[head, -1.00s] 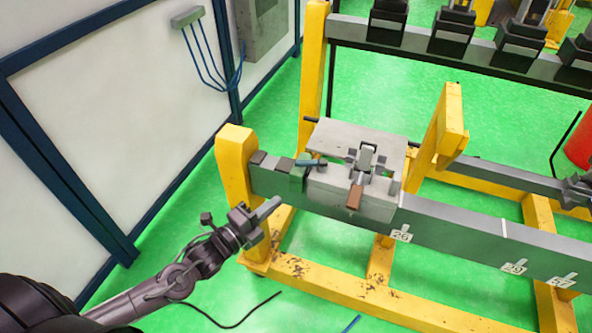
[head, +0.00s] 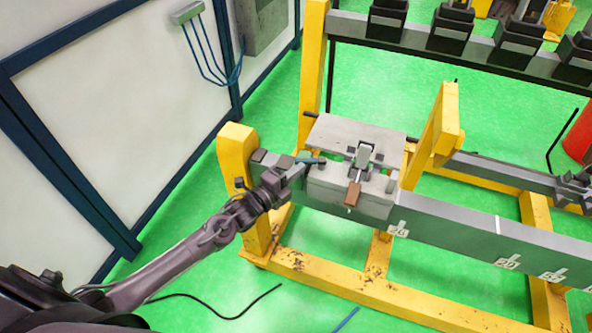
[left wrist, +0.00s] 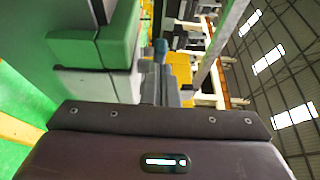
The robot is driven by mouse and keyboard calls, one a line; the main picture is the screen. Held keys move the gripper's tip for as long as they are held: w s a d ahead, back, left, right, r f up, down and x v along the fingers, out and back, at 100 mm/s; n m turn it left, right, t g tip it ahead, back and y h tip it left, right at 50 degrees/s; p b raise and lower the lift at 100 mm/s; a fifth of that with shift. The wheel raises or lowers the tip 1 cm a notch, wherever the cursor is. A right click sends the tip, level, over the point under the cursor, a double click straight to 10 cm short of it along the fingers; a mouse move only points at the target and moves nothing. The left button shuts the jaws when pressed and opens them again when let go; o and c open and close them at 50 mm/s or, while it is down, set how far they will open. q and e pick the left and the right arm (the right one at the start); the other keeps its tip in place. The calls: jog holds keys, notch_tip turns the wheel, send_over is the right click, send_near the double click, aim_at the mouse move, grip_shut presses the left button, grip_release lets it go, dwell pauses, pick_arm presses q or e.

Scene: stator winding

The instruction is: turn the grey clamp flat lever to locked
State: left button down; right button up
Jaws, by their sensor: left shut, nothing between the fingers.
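The grey clamp (head: 363,158) sits on top of a light grey block (head: 345,202) on the dark beam. A brown-ended lever (head: 353,194) slopes down from it over the block's front face. A short dark teal handle (head: 310,161) sticks out at the block's left; a blue-teal end also shows in the left wrist view (left wrist: 160,47). I cannot tell which of these is the flat lever. My left gripper (head: 299,172) is shut and empty, just left of the block and close below the teal handle; contact cannot be told. My right gripper is not in view.
The dark beam (head: 450,238) runs right from a yellow post (head: 237,165). Another yellow post (head: 436,140) stands right of the block. A second beam with black fixtures (head: 453,27) lies behind. Green floor (head: 200,265) is open at the front left.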

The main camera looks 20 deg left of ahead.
pick_arm(q)
jog(key=m+g+h+b, duration=0.1)
jog(key=b, duration=0.1)
jog(key=w+a+m+g+h+b, duration=0.1)
jog(key=b, duration=0.2)
jog(key=w+m+h+b, duration=0.1)
jog(key=h+b, duration=0.1)
jog(key=shift+w+a+f+g, duration=0.1)
jog(key=shift+a+f+g, duration=0.25)
jog(key=shift+a+g, duration=0.05)
jog(key=shift+w+a+r+b, duration=0.1)
jog(key=shift+w+r+b, duration=0.15)
jog(key=shift+b, duration=0.15)
jog(key=shift+r, duration=0.15)
